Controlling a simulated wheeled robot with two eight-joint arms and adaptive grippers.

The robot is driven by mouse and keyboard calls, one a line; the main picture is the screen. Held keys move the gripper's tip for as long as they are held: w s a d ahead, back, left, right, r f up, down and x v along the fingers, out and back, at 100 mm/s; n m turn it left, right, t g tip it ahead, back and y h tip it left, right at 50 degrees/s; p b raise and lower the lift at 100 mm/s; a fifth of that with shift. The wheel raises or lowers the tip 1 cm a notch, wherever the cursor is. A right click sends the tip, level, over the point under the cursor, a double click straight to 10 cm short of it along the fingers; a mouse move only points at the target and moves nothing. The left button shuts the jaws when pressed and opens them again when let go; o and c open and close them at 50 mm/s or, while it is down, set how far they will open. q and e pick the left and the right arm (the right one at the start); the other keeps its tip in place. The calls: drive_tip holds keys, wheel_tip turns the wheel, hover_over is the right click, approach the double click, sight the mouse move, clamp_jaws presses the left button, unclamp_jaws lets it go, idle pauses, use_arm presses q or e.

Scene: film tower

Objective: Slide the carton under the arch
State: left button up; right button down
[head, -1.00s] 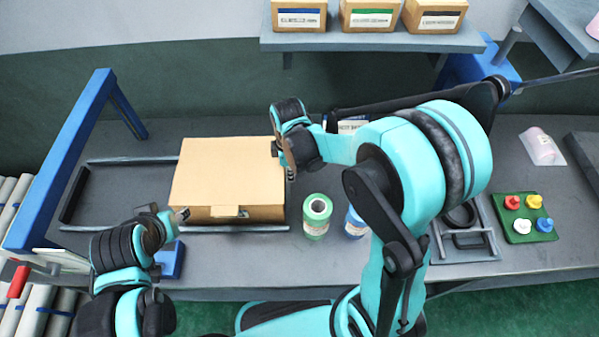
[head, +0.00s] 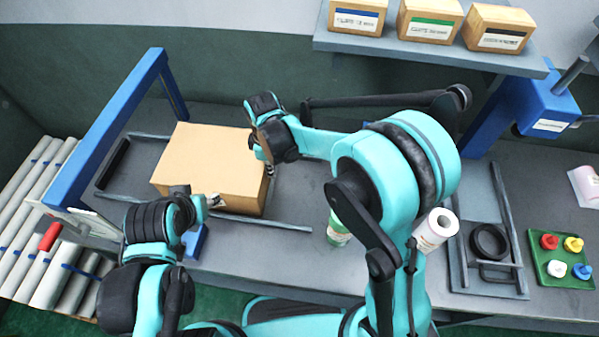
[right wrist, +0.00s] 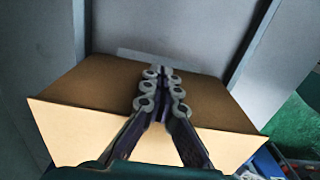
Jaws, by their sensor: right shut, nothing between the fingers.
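The tan carton (head: 205,160) lies flat between two dark rails on the bench in the head view. Its left end is close to the blue arch (head: 108,125), which stands over the rails at the left. My right gripper (head: 264,152) is shut and empty at the carton's right end. In the right wrist view its closed fingers (right wrist: 162,85) overlap the carton (right wrist: 95,100); I cannot tell whether they touch it. My left gripper (head: 212,202) is in front of the carton's near side, partly hidden; its finger state is unclear.
A green-labelled roll (head: 338,232) and a white roll (head: 435,228) stand right of the carton. A green tray (head: 560,270) with coloured knobs is far right. Boxes sit on the shelf (head: 400,45).

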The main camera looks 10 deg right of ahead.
drive_tip(key=w+a, duration=0.2)
drive_tip(key=a, duration=0.5)
drive_tip(key=w+a+p, duration=0.1)
drive_tip(key=w+a, duration=0.1)
drive_tip(key=a, duration=0.6)
drive_tip(key=w+a, duration=0.2)
drive_tip(key=a, duration=0.6)
drive_tip(key=shift+w+a, duration=0.1)
